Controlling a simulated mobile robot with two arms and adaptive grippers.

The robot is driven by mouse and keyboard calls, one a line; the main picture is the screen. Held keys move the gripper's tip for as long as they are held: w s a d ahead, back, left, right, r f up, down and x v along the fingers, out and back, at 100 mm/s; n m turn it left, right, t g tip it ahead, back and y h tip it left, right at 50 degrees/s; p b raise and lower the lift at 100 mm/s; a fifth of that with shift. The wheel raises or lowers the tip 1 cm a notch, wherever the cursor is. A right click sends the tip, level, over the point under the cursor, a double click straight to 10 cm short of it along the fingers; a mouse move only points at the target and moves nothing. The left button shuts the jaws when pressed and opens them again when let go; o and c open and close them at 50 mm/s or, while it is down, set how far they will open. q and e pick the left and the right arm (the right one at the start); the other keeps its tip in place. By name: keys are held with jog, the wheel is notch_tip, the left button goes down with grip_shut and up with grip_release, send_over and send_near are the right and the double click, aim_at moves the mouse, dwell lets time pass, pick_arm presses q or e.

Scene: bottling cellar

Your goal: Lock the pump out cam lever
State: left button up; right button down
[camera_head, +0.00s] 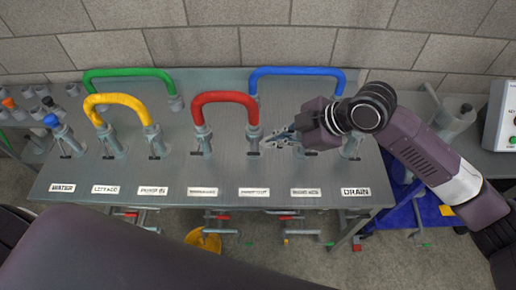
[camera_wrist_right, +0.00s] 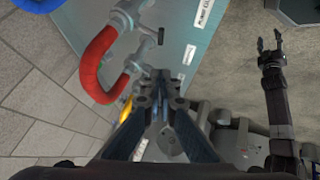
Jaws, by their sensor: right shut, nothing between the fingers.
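On the grey panel (camera_head: 225,170), several metal ports with small dark cam levers stand in a row behind white labels. I cannot tell which lever is the pump out one; most middle labels are too small to read. A red hose (camera_head: 225,97) arches between two ports; it also shows in the wrist view (camera_wrist_right: 92,65). My right gripper (camera_head: 270,139) is shut and empty, just right of the red hose's right port (camera_head: 253,138). Whether it touches a lever is unclear. In the wrist view its fingertips (camera_wrist_right: 160,75) cover part of the fittings. My left gripper (camera_wrist_right: 270,42) shows there with fingers apart.
Yellow (camera_head: 118,98), green (camera_head: 130,73) and blue (camera_head: 297,71) hoses arch over the panel. The DRAIN label (camera_head: 356,191) is at the right. A block wall (camera_head: 210,45) closes the back. A white control box (camera_head: 503,115) stands far right.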

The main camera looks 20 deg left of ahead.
jog(key=p, duration=0.2)
send_over(251, 154)
jog(key=s+d, duration=0.2)
notch_tip(251, 154, down, 5)
jog(key=shift+w+d+f+p, duration=0.1)
jog(key=shift+w+f+p, duration=0.2)
jog(key=shift+f, duration=0.55)
jog(key=shift+w+f+p, duration=0.25)
jog(key=shift+f, duration=0.55)
jog(key=shift+w+d+f+p, duration=0.1)
jog(key=shift+w+f+p, duration=0.2)
jog(key=shift+f, duration=0.55)
jog(key=shift+f, duration=0.1)
